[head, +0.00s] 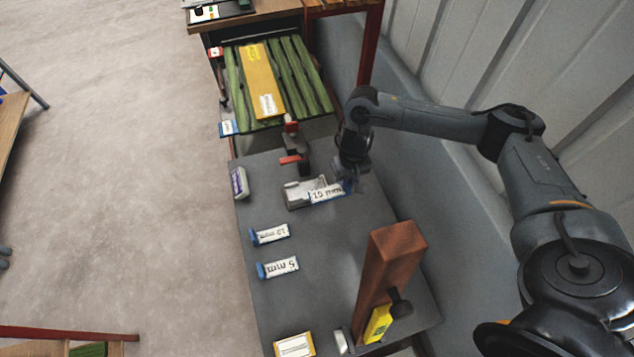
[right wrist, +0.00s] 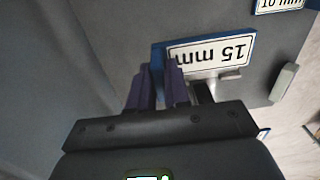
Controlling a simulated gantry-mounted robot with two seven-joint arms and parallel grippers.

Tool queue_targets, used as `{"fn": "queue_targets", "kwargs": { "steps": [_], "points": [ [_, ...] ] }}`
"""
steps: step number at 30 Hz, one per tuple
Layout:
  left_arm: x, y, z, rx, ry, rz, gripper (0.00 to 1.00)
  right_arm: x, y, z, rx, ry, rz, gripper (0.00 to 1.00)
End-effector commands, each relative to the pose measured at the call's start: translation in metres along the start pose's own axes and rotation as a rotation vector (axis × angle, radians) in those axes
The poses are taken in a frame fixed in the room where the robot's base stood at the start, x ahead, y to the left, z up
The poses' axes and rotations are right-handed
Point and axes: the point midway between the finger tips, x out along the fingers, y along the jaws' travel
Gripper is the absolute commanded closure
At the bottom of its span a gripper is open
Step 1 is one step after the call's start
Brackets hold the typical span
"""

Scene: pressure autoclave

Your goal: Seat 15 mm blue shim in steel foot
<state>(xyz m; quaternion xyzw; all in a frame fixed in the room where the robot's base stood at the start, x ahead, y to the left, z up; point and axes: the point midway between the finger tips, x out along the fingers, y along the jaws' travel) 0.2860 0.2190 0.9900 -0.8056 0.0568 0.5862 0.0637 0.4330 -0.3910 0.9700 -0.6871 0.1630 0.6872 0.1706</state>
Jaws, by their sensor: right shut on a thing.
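The 15 mm blue shim (head: 326,194) has a white label and lies at the right end of the steel foot (head: 293,197) in the head view. My right gripper (head: 350,183) is shut on the shim's blue right end. In the right wrist view, its two dark fingers (right wrist: 158,82) stand either side of the blue edge, and the labelled shim (right wrist: 212,53) reaches away to the right. Part of the foot (right wrist: 207,92) shows under the shim. The shim overlaps the foot, but I cannot tell whether it rests fully in it. My left gripper is out of view.
The 10 mm shim (head: 271,234) and the 5 mm shim (head: 279,267) lie nearer on the grey table (head: 325,250). A red-brown post (head: 388,270) stands at the near right. A red-handled clamp (head: 293,158) stands just behind the foot. A small purple-labelled block (head: 239,183) lies left.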

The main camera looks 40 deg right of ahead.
Motion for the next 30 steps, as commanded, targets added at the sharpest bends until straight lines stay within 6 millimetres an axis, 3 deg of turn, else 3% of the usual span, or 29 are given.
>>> {"fn": "queue_targets", "kwargs": {
  "steps": [9,15,23,30],
  "points": [
    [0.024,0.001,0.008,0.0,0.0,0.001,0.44,0.041,-0.031,-0.054,0.004,0.0,-0.002,1.0],
    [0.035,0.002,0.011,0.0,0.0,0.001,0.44,0.055,-0.043,-0.077,0.001,0.001,-0.001,1.0],
    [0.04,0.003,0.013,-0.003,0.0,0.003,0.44,0.061,-0.047,-0.086,0.0,0.0,0.0,1.0],
    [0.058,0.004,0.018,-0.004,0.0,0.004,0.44,0.089,-0.046,-0.085,0.0,-0.002,0.0,1.0]
  ]
}}
